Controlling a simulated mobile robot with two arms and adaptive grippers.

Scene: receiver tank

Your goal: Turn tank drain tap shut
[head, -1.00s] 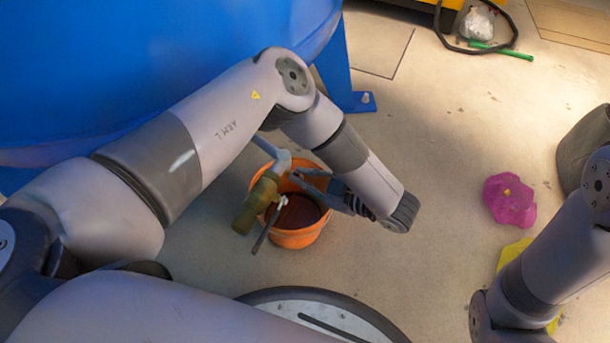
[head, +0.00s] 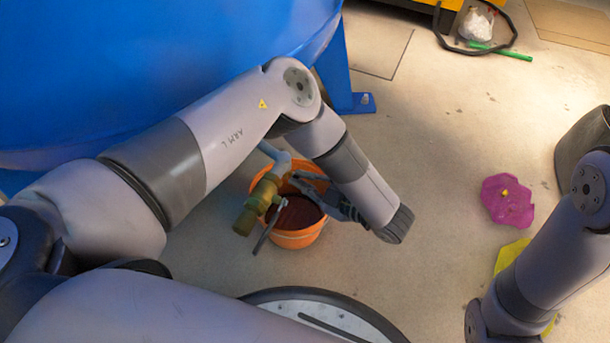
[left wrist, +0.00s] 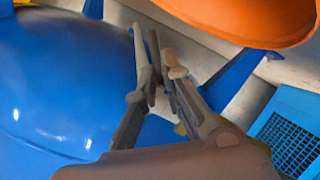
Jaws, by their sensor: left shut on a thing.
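The brass drain tap (head: 258,205) sits on a grey pipe (head: 277,155) below the blue tank (head: 130,60). A thin grey tap lever (head: 267,231) slants down toward the lower left beside the tap body. My left gripper (head: 297,182) comes in from the right, over the orange bucket (head: 296,240), with its fingers close to the tap. It is shut on what appears to be the tap lever; the exact contact is hard to see in the head view. In the left wrist view, the fingers (left wrist: 160,75) close around a narrow piece. My right gripper is out of view.
The bucket under the tap has a dark reddish inside. A blue tank leg (head: 342,75) stands behind my left arm. A magenta piece (head: 508,201) and a yellow piece (head: 510,256) lie on the floor to the right, near a dark bin (head: 582,145). The middle floor is clear.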

